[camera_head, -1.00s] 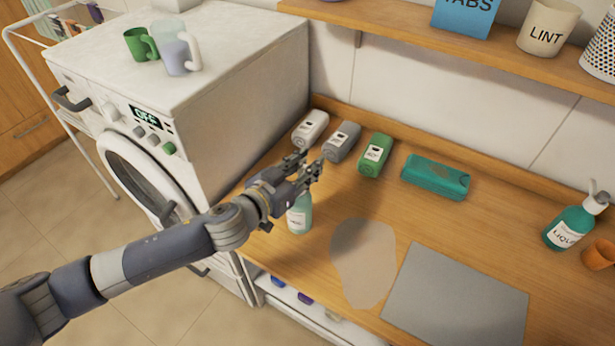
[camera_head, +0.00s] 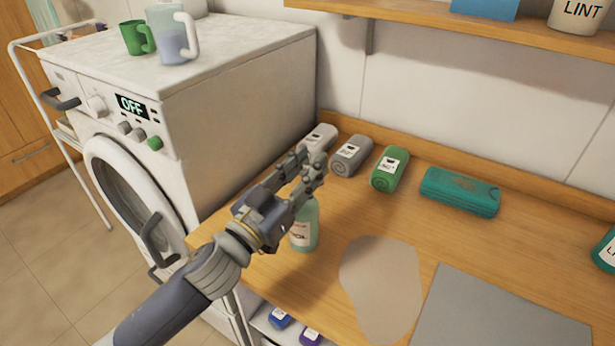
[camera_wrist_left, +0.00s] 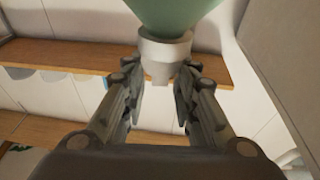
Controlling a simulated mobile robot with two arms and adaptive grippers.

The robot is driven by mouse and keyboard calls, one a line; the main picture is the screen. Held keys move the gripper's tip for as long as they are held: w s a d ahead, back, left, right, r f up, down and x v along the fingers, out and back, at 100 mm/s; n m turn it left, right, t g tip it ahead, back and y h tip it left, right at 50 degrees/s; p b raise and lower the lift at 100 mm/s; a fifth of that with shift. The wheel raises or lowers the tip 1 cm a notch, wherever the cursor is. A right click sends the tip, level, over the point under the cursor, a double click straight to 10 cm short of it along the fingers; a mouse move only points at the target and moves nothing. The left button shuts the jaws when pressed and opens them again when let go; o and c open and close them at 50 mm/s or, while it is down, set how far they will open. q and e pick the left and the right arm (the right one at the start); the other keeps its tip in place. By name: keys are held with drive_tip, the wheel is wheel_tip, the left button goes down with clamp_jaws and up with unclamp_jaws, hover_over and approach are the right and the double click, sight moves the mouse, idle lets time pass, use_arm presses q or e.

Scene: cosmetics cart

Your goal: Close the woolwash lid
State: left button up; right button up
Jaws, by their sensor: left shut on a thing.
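The woolwash bottle, pale green with a white label (camera_head: 304,234), stands upright on the wooden counter near its front left edge. My left gripper (camera_head: 312,172) is at the top of this bottle and hides its lid in the head view. In the left wrist view the green bottle body (camera_wrist_left: 172,12) hangs in from the top edge, with its pale lid (camera_wrist_left: 160,55) pointing down in the picture. The two fingers of my left gripper (camera_wrist_left: 158,88) lie on either side of the lid, shut on it. My right gripper is out of view.
White, grey (camera_head: 350,157) and green (camera_head: 389,170) bottles lie behind the gripper, beside a teal case (camera_head: 460,192). The washing machine (camera_head: 240,110) stands close on the left. A beige patch (camera_head: 382,285) and grey mat (camera_head: 500,315) lie flat to the right.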

use_arm(q)
drive_tip(key=shift+f, duration=0.1)
idle(0.4)
drive_tip(key=o, duration=1.1)
drive_tip(key=shift+s+a, duration=0.1)
drive_tip(key=v, duration=1.1)
drive_tip(key=shift+s+a+f, duration=0.15)
drive_tip(key=shift+s+a, duration=0.1)
drive_tip(key=shift+s, duration=0.05)
